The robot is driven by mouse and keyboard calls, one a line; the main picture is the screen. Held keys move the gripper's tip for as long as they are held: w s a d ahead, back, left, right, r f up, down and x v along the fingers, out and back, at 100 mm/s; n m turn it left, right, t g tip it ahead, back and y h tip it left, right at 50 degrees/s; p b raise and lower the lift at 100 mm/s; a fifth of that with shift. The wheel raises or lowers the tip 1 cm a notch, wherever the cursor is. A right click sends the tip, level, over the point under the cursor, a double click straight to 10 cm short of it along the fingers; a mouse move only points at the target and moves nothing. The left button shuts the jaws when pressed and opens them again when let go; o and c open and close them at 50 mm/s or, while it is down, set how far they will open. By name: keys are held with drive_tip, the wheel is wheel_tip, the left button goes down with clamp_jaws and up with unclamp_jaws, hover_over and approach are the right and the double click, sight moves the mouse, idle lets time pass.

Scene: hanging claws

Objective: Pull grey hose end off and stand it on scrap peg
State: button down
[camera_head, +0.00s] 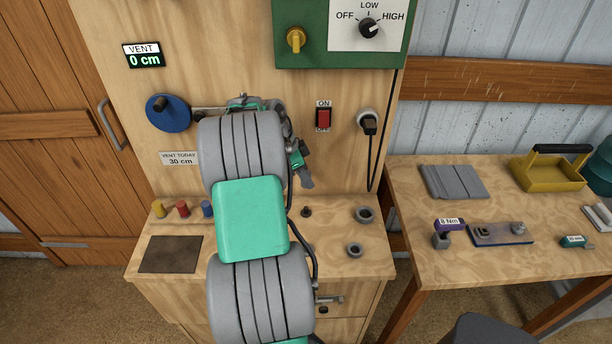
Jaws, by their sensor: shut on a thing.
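My gripper (304,166) is in front of the wooden panel, to the right of my upper arm and below the red switch. It is shut on a small grey piece (308,181) that points down and to the right, apparently the grey hose end. The piece is small and partly covered, so its full shape cannot be told. It is above the bench top. A short dark peg (306,212) stands on the bench just below; I cannot tell whether it is the scrap peg. My arm hides the middle of the panel and bench.
Yellow (158,209), red (182,209) and blue (207,209) pieces stand at the bench's left, behind a dark plate (170,254). A black cable (381,160) hangs beside the panel. A side table (430,265) holds tools.

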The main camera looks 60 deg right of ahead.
drive_tip(key=b, duration=0.7)
approach(306, 207)
drive_tip(key=s+f, duration=0.1)
drive_tip(key=s+d+f, duration=0.1)
drive_tip(key=f, duration=0.1)
drive_tip(key=d+f, duration=0.1)
drive_tip(key=shift+s+d+f, duration=0.2)
drive_tip(key=shift+s+f, duration=0.1)
drive_tip(key=shift+s, duration=0.1)
drive_tip(key=shift+f+b, duration=0.1)
drive_tip(key=shift+b, duration=0.4)
drive_tip(key=shift+f+b, duration=1.55)
drive_tip(key=shift+f, duration=0.25)
drive_tip(key=c, duration=1)
unclamp_jaws()
drive_tip(key=shift+r, duration=0.1)
drive_tip(key=shift+c, duration=0.2)
